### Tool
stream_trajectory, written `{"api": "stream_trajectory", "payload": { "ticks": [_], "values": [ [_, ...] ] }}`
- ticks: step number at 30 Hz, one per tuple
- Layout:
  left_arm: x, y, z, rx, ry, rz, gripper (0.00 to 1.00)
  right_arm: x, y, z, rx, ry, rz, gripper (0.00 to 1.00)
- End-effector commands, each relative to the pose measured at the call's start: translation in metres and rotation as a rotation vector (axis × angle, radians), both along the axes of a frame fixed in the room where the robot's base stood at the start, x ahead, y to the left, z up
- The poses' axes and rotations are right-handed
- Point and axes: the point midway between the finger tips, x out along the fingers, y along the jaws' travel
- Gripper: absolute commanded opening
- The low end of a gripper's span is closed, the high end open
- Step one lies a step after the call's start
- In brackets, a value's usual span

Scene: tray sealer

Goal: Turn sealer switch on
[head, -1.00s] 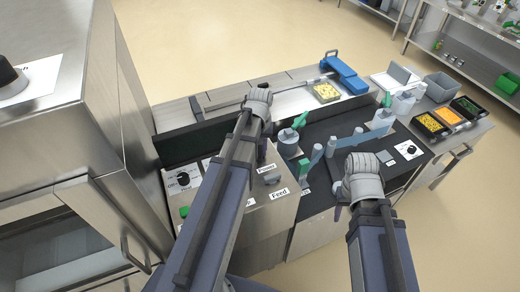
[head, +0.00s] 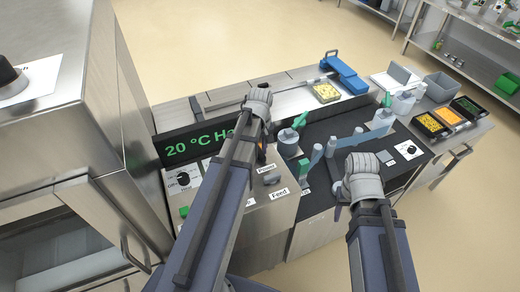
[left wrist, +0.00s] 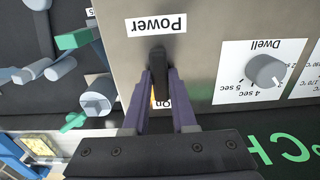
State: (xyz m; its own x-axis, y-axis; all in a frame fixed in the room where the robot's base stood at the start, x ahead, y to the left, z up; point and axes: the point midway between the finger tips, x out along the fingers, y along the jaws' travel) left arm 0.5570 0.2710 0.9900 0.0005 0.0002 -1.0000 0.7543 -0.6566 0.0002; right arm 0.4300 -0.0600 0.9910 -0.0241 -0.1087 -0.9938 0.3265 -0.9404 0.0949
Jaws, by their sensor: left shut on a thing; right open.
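The black power switch (left wrist: 157,62) sits on the steel panel in the left wrist view, beside the "Power" label (left wrist: 156,24). My left gripper (left wrist: 160,82) is shut on it, with the purple fingers at its sides. An "On" label (left wrist: 168,103) shows partly behind the fingers, with an orange glow near it. In the head view my left gripper (head: 262,152) is over the panel and mostly hides the switch. The sealer display (head: 200,142) is lit with green text starting "20 °C". My right gripper (head: 341,204) is open and empty above the dark worktop.
The panel also has a Dwell knob (left wrist: 265,71), a "Feed" label (head: 279,194) and a green button (head: 184,211). Grey posts and levers (head: 312,158) stand on the dark worktop between my arms. A yellow-filled tray (head: 326,92) lies behind. A steel cabinet stands at left.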

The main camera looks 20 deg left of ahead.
Motion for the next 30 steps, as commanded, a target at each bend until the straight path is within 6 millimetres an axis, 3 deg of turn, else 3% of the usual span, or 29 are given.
{"api": "stream_trajectory", "payload": {
  "ticks": [10,11,19,30],
  "values": [
    [-0.0011,-0.0004,-0.0004,-0.001,0.002,0.005,0.0,0.0,0.0,-0.0004,0.0,0.0,0.0,0.5],
    [-0.0011,-0.0004,-0.0004,-0.001,0.002,0.005,0.26,0.0,0.0,-0.0004,0.0,0.0,0.0,0.5],
    [-0.0006,-0.0002,-0.0002,0.0,0.001,0.004,0.55,0.0,0.0,-0.0002,0.0,0.0,0.0,0.5],
    [-0.0001,0.0,0.0041,0.0,0.0,0.003,0.55,0.0,0.0,0.004,0.0,0.0,0.0,0.5]
  ]
}}
